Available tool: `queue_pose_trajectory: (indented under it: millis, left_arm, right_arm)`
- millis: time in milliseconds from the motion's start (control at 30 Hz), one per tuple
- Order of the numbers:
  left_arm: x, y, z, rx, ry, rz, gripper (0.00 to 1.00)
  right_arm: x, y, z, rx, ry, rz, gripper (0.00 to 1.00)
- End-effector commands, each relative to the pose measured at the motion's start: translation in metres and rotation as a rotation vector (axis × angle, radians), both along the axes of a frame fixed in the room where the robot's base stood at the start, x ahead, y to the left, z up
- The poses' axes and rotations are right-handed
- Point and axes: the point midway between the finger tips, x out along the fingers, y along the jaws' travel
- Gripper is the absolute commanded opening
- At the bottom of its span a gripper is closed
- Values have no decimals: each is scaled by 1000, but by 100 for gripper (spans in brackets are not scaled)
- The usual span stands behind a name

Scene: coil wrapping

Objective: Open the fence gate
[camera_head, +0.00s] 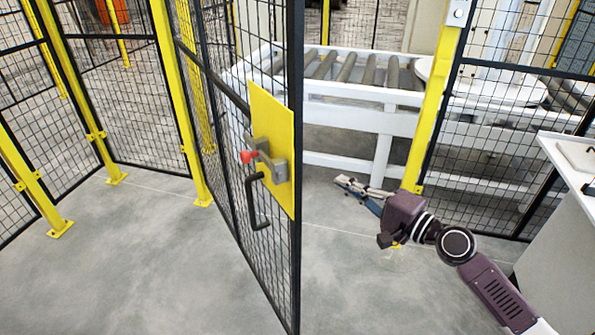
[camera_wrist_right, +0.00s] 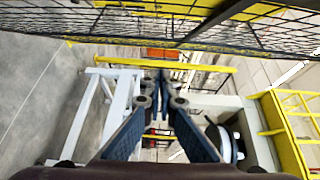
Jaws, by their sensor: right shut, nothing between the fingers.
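The fence gate (camera_head: 225,150) is a black-framed mesh panel standing ajar, swung towards me from the yellow post on its left. Its free edge is well apart from the yellow post (camera_head: 432,110) on the right. A yellow plate (camera_head: 275,110) on the gate carries a grey latch with a red knob (camera_head: 247,157) and a black handle (camera_head: 256,203). My right gripper (camera_head: 345,184) is shut and empty, in the gap right of the gate's free edge, and appears apart from it. Its fingers (camera_wrist_right: 162,78) also show in the right wrist view. My left gripper is out of view.
A white-framed roller conveyor (camera_head: 345,112) stands behind the opening. More mesh fence (camera_head: 125,95) with yellow posts stands at the left. A white-topped cabinet (camera_head: 560,230) is at the right edge. The grey floor (camera_head: 130,270) left of the gate is clear.

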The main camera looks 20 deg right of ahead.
Motion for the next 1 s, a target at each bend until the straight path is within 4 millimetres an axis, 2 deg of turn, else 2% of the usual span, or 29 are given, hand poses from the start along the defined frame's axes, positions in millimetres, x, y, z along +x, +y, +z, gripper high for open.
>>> queue_pose_trajectory:
  millis: [100, 267, 833, 1000]
  left_arm:
    - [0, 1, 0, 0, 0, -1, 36]
    - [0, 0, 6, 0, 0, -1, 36]
    - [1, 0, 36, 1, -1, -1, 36]
    - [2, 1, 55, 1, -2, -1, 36]
  right_arm:
    - [-2, 9, 16, 31, -12, 25, 0]
    - [8, 14, 19, 35, -15, 25, 0]
    - [89, 56, 20, 33, -14, 24, 0]
    - [79, 78, 19, 32, -11, 26, 0]
